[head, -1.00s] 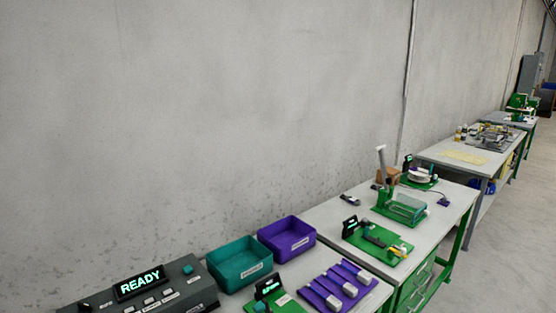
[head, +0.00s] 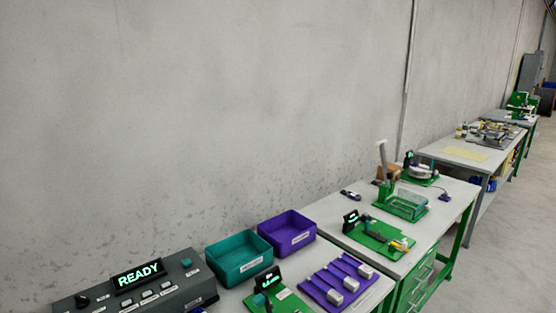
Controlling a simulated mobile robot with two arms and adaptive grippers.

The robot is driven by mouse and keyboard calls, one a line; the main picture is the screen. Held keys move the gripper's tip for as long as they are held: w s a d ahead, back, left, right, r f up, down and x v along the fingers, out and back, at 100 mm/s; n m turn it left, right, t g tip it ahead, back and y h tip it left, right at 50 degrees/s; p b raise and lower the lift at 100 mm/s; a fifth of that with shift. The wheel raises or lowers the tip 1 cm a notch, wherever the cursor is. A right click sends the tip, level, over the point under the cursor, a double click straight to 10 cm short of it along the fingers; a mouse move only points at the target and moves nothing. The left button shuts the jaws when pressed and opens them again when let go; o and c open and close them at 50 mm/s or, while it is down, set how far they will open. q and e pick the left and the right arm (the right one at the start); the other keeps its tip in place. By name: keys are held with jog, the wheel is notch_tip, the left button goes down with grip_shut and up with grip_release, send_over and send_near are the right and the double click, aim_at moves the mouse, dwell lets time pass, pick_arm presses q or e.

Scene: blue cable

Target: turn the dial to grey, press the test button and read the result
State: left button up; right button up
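A dark grey tester box (head: 190,289) stands at the bottom left of the head view, its lower left part cut off by the picture edge. Its raised display (head: 138,275) reads READY in green letters. A black knob (head: 82,300), which looks like the dial, sits at the left of the box; its pointer and colour marks are too small to read. A teal round button (head: 186,262) is at the box's far right corner. Several pale keys with small labels (head: 148,300) run along the front; their text is unreadable. Neither gripper is in view.
A teal bin (head: 238,270) and a purple bin (head: 287,241) stand right of the box. A green board with a small display (head: 268,281) and a purple rack with grey blocks (head: 325,288) lie in front of them. More benches recede to the right along the wall.

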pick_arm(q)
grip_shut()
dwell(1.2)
